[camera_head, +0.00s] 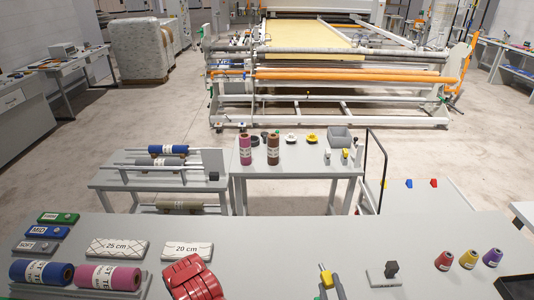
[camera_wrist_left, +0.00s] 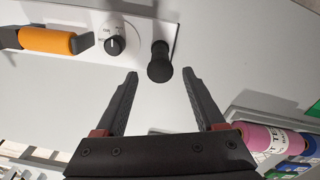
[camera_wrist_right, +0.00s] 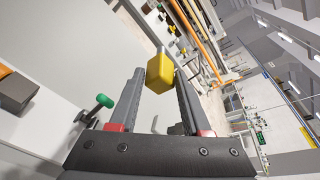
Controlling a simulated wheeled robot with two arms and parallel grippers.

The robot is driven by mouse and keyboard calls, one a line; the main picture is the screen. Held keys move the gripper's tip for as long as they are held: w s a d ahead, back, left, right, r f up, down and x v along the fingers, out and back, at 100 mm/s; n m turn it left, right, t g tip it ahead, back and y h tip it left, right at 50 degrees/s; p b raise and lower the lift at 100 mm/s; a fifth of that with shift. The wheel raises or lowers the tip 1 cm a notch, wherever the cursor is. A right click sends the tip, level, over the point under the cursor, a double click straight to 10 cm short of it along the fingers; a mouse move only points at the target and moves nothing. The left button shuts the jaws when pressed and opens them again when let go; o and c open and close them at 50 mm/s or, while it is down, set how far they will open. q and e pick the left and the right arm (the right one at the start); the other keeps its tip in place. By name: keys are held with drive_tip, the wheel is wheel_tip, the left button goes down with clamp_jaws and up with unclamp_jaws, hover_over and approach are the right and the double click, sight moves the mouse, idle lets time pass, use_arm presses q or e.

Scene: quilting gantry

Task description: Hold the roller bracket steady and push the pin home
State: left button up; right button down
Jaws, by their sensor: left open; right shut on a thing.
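My right gripper (camera_head: 330,283) is over the near table in the head view. It is shut on a yellow block-like piece (camera_wrist_right: 160,74), with a grey metal end beyond it; this may be the pin. My left gripper (camera_wrist_left: 160,76) shows in the left wrist view, open and empty. A black round post (camera_wrist_left: 159,64) stands just beyond its fingertips. I cannot tell if that is the roller bracket. A dark block on a grey plate (camera_head: 378,278) stands right of my right gripper.
A red ribbed object (camera_head: 194,279) is in front at left. A green knob (camera_wrist_right: 104,101) is beside my right gripper. The table's middle is mostly clear.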

use_arm(q)
wheel_tip(320, 180, down, 10)
drive_tip(key=b, duration=1)
drive_tip(key=shift+f+b, duration=0.15)
drive_tip(key=shift+b, duration=0.2)
drive_tip(key=shift+c, duration=0.3)
clamp_jaws()
drive_tip(key=shift+s+f, duration=0.1)
idle(2.1)
